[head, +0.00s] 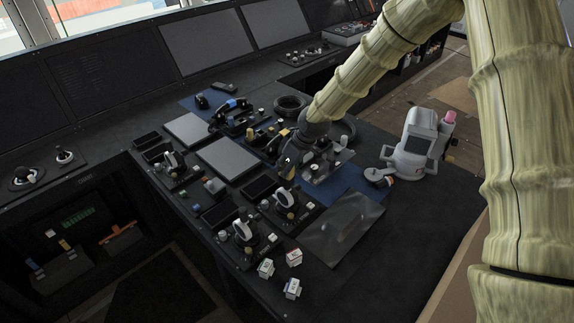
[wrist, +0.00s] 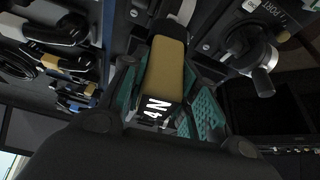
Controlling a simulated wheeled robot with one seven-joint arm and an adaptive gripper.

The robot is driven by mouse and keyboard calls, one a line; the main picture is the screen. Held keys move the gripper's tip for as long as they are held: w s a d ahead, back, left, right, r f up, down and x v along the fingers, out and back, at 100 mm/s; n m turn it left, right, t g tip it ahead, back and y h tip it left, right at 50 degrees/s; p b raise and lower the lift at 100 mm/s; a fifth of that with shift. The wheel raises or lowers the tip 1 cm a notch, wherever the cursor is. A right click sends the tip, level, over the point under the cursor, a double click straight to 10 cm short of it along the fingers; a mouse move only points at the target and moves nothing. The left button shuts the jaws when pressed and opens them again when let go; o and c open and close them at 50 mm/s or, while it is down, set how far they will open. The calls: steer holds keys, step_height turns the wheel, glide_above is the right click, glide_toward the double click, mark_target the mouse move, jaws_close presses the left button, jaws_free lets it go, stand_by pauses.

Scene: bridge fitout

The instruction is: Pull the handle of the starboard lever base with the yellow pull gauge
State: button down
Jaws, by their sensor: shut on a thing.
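My gripper (wrist: 168,108) is shut on the yellow pull gauge (wrist: 165,68), whose body lies between the teal finger pads and shows a black end marked "4N". The gauge's far end points to the top of the wrist view, by a pale part; whether it touches a handle I cannot tell. In the head view my gripper (head: 288,158) is low over the console and hides most of what it holds. A lever base labelled PORT (wrist: 250,45) stands to the right in the wrist view. I cannot read a starboard label on any base.
Several lever units (head: 243,231) stand on the console left of my gripper. Three small labelled cubes (head: 293,257) lie at the front edge. A grey-white device (head: 412,150) stands to the right. Dark rings (head: 290,104) lie behind. The console front right is clear.

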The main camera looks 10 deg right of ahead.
steer(key=shift+r, duration=0.2)
steer(key=shift+r+p, duration=2.05)
steer(key=shift+r, duration=1.3)
steer(key=shift+f, duration=0.1)
